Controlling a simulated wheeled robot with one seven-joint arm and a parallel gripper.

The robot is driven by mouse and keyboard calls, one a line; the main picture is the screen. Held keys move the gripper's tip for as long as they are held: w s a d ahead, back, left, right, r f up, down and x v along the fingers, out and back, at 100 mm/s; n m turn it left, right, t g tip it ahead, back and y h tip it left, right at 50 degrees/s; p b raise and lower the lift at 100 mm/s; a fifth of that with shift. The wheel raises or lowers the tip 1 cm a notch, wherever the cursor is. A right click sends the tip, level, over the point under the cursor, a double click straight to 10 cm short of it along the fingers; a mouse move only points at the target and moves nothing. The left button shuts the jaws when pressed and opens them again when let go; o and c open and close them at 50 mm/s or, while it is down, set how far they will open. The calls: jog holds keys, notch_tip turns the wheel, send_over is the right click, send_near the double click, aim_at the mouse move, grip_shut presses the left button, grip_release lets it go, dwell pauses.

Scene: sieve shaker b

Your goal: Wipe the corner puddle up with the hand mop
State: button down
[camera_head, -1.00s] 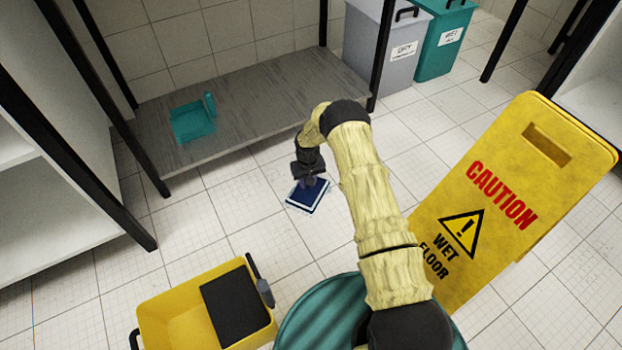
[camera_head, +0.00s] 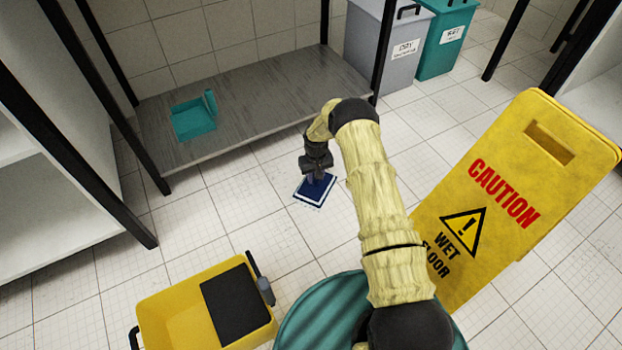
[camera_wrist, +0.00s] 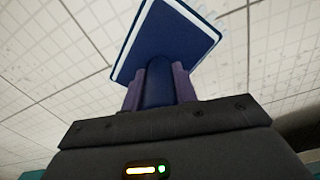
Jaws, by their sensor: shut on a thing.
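The hand mop (camera_head: 315,190) has a flat dark blue head with a white edge. My gripper (camera_head: 318,172) is shut on its handle and points down at the tiled floor. In the wrist view the mop head (camera_wrist: 168,42) extends beyond my gripper (camera_wrist: 160,85), whose purple fingers stand on both sides of the blue handle. The head is at or just above the floor; I cannot tell whether it touches.
A grey shelf (camera_head: 255,85) with a teal dustpan (camera_head: 195,120) stands behind. A yellow bucket (camera_head: 160,300) is at the lower left. A yellow caution sign (camera_head: 505,190) stands at the right. Grey (camera_head: 380,50) and teal (camera_head: 440,45) bins are at the back. Floor around the mop is clear.

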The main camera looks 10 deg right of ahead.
jog(key=shift+w+d+f, duration=0.1)
jog(key=shift+w+d, duration=0.15)
jog(key=shift+d, duration=0.5)
jog(key=shift+w+d+b, duration=0.1)
jog(key=shift+d+b, duration=0.2)
jog(key=shift+d, duration=0.1)
jog(key=shift+w+d+b, duration=0.3)
jog(key=shift+w+d, duration=0.05)
jog(key=shift+d, duration=0.45)
jog(key=shift+w+d+b, duration=0.25)
jog(key=shift+w+d, duration=0.05)
jog(key=shift+d, duration=0.5)
notch_tip(320, 180, up, 6)
jog(key=p, duration=0.4)
jog(key=shift+p, duration=0.35)
jog(key=shift+a+r, duration=0.1)
jog(key=shift+r, duration=0.1)
